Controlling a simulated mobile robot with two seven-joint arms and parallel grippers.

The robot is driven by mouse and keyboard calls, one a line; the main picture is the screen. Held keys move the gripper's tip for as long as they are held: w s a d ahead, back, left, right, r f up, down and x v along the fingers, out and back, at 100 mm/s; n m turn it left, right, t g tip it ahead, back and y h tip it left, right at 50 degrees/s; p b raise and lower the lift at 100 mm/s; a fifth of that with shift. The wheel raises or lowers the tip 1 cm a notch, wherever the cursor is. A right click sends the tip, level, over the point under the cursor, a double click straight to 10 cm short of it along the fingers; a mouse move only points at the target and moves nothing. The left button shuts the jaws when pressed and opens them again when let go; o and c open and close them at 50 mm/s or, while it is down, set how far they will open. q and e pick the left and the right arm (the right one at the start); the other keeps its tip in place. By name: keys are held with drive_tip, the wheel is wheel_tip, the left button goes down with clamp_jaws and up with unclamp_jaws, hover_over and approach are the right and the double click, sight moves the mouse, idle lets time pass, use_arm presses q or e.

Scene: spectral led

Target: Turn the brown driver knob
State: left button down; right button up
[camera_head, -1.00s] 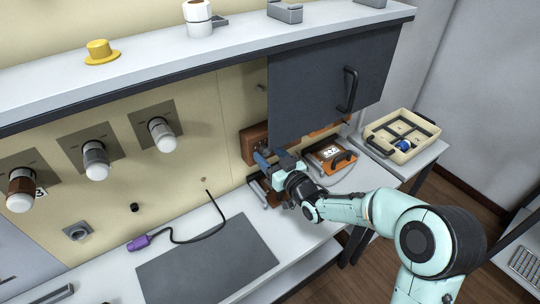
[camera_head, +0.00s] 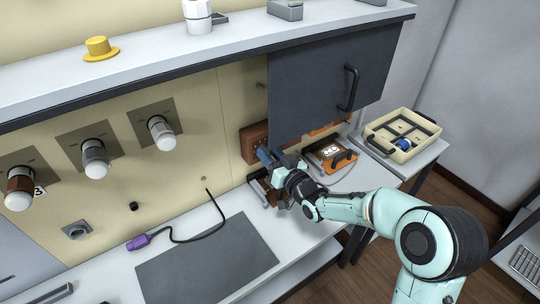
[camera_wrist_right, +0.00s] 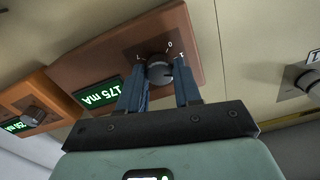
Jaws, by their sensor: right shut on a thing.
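The brown driver (camera_head: 252,138) is mounted on the cream wall panel, left of the dark cabinet door. In the right wrist view its brown front (camera_wrist_right: 110,50) carries a lit green display reading 175 mA and a round dark knob (camera_wrist_right: 160,68) with marks around it. My right gripper (camera_head: 266,156) reaches up to it from the right. In the right wrist view its two blue fingers (camera_wrist_right: 160,82) stand on either side of the knob and are shut on it. The fingers hide part of the knob's sides. My left gripper is not in view.
An orange driver (camera_wrist_right: 28,110) with its own knob and display sits beside the brown one. The dark cabinet door (camera_head: 325,85) hangs close above my right arm. A black cable with a purple plug (camera_head: 138,243) lies left.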

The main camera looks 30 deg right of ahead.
drive_tip(key=m, duration=0.5)
drive_tip(key=shift+m, duration=0.3)
idle(0.4)
drive_tip(key=o, duration=1)
drive_tip(key=shift+o, duration=0.2)
drive_tip(key=s, duration=1.3)
drive_tip(key=shift+s+d+b, duration=0.2)
drive_tip(key=shift+d+b, duration=0.2)
drive_tip(key=shift+d, duration=0.05)
